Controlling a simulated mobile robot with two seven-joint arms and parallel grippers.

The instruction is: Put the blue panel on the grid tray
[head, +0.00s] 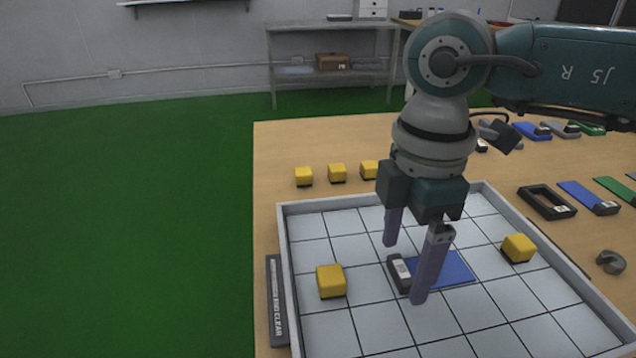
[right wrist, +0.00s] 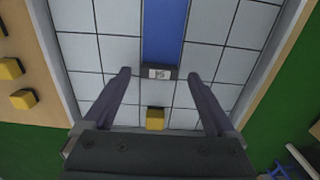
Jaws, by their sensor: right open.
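The blue panel (head: 440,270) lies on the white grid tray (head: 345,347), its black labelled end to the left. My right gripper (head: 404,272) is open above the tray, with one finger on each side of that black end. A finger hides a little of the panel. In the right wrist view, the blue panel (right wrist: 165,30) runs away from me, and its black end lies between the spread fingertips of my right gripper (right wrist: 159,76), apart from both. My left gripper is not in view.
Yellow blocks stand on the tray, one left (head: 331,281) and one right (head: 518,248) of the panel. Several more line the table behind it. A dark frame (head: 547,202), another blue panel (head: 588,197) and a grey clamp-like part (head: 611,262) lie right of the tray.

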